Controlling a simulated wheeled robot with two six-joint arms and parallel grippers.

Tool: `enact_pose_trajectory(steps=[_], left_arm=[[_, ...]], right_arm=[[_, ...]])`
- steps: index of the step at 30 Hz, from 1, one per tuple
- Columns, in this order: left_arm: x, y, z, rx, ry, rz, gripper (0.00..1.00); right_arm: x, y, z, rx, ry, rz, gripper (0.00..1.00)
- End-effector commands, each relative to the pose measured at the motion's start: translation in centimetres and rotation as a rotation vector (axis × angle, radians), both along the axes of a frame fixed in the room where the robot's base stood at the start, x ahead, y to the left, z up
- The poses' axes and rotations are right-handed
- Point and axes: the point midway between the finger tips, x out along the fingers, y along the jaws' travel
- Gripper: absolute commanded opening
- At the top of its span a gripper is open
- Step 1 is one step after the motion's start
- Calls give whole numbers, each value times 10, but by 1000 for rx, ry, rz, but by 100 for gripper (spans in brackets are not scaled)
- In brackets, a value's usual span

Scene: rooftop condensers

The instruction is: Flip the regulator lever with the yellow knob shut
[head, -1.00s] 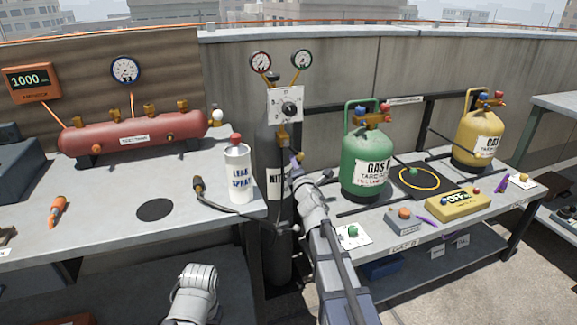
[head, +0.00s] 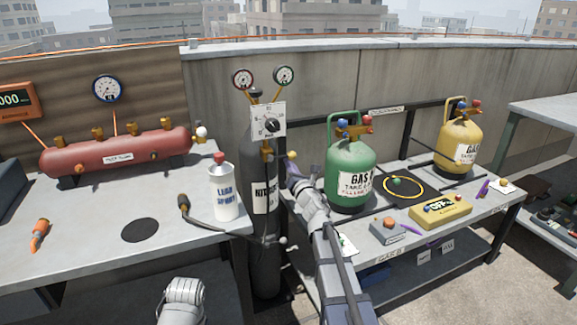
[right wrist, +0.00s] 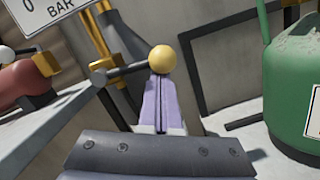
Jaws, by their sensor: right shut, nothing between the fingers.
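The regulator's dial plate (head: 268,121) is on the dark nitrogen cylinder (head: 265,225), with two gauges above it. The yellow knob (head: 292,155) is at the end of a short dark lever, sticking out to the right below the dial. In the right wrist view the knob (right wrist: 162,58) and its lever (right wrist: 125,71) show clearly, the lever roughly level from a brass fitting. My right gripper (head: 292,171) is shut and empty, its fingertips (right wrist: 160,85) just below the knob; whether they touch it I cannot tell. My left gripper is out of view.
The green gas tank (head: 350,178) stands close to the right of my right arm. A leak spray bottle (head: 223,190) stands on the left bench near the cylinder. A hose (head: 210,226) lies at that bench's right edge.

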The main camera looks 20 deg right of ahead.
Motion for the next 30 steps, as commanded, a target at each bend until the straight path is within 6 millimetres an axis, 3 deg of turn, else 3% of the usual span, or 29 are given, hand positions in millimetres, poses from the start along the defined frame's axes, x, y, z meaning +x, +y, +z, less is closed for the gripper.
enact_pose_trajectory(steps=[23, 30], left_arm=[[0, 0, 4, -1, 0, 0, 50], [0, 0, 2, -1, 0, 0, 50]], right_arm=[[0, -1, 4, 4, -1, -1, 0], [-11, 2, 2, 4, -1, 0, 0]])
